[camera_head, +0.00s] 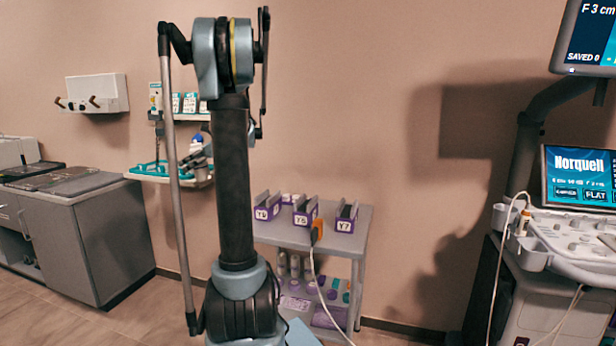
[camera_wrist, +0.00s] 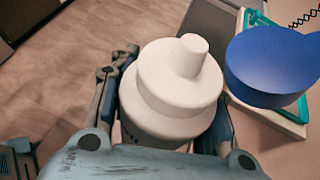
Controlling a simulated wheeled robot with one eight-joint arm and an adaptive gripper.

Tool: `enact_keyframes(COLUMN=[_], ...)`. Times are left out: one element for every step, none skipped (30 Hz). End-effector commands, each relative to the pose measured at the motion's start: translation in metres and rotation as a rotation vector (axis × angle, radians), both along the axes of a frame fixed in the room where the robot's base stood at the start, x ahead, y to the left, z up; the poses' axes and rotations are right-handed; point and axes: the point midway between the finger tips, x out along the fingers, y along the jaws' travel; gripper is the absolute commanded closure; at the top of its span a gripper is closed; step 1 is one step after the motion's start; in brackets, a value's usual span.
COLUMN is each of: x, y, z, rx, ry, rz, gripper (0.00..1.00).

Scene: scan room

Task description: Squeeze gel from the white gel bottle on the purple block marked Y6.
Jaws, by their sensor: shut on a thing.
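The white gel bottle (camera_wrist: 178,80) fills the middle of the wrist view, its nozzle toward the camera. My gripper (camera_wrist: 165,118) is shut on it, one finger on each side. In the head view my gripper (camera_head: 197,160) is partly behind my arm, close to the teal-edged wall tray (camera_head: 150,176). The right block (camera_head: 344,225) reads Y7. The labels on the left block (camera_head: 264,213) and middle block (camera_head: 302,219) are too small to tell for sure; either may be Y6.
A blue-topped thing (camera_wrist: 275,65) stands right beside the bottle in the wrist view. The grey cart (camera_head: 358,240) has purple items below; an orange probe with a cable hangs at its front. An ultrasound machine (camera_head: 560,240) stands right, a grey cabinet (camera_head: 100,240) left.

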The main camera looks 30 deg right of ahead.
Motion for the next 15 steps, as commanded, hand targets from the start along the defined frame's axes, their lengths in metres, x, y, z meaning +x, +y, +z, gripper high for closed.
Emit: enact_keyframes(x=[-0.004, -0.007, -0.011, -0.014, -0.018, -0.024, -0.029, -0.034, -0.041, -0.047, -0.053, -0.061, -0.068, -0.075, -0.085], y=[-0.025, -0.039, -0.058, -0.071, -0.085, -0.103, -0.116, -0.130, -0.148, -0.160, -0.174, -0.190, -0.203, -0.216, -0.232], z=[-0.004, -0.007, -0.011, -0.013, -0.016, -0.019, -0.022, -0.024, -0.027, -0.029, -0.031, -0.033, -0.035, -0.037, -0.039], rx=[-0.035, -0.059, -0.090, -0.113, -0.135, -0.164, -0.186, -0.207, -0.236, -0.257, -0.277, -0.304, -0.323, -0.343, -0.369], ry=[0.013, 0.023, 0.035, 0.046, 0.056, 0.072, 0.083, 0.095, 0.113, 0.126, 0.138, 0.156, 0.169, 0.184, 0.203], rz=[-0.031, -0.046, -0.067, -0.082, -0.098, -0.118, -0.132, -0.148, -0.168, -0.182, -0.196, -0.216, -0.230, -0.243, -0.261], gripper=[0.65, 0.65, 0.65, 0.65, 0.65, 0.65, 0.65, 0.65, 0.65, 0.65, 0.65, 0.65, 0.65, 0.65, 0.65])
